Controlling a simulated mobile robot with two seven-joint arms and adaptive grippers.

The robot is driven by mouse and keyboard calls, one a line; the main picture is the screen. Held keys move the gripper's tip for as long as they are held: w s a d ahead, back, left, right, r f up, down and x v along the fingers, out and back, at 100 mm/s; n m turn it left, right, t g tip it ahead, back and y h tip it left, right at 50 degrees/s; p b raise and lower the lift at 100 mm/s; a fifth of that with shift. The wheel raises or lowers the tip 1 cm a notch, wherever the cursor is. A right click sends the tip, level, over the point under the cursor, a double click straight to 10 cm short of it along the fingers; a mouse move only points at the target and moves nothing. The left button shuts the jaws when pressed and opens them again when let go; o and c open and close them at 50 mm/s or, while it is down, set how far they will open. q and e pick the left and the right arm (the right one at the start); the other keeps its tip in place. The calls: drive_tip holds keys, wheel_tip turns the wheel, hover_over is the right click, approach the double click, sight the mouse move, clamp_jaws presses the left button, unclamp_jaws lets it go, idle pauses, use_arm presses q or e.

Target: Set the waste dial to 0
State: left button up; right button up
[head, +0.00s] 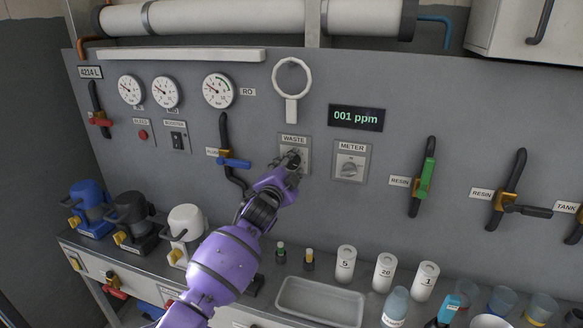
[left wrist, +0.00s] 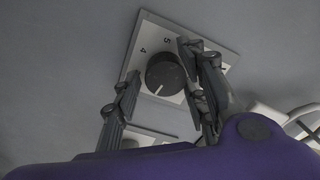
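The waste dial is on the wall panel under its WASTE label (head: 293,139). In the head view my left gripper (head: 291,159) covers most of it. In the left wrist view the dial is a round black knob (left wrist: 165,75) on a pale square plate (left wrist: 150,32). Digits 4 and 5 show on the plate's upper-left part. A white pointer line on the knob points toward the picture's bottom. My left gripper's fingers (left wrist: 160,73) stand open on either side of the knob, with no clear contact visible. My right gripper is not in view.
A blue-handled valve (head: 233,162) is to the left. A display (head: 356,117) reads 001 ppm.

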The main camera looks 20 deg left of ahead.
use_arm(q)
drive_tip(key=c, duration=0.8)
drive_tip(key=shift+o, duration=0.2)
drive_tip(key=shift+f, duration=0.1)
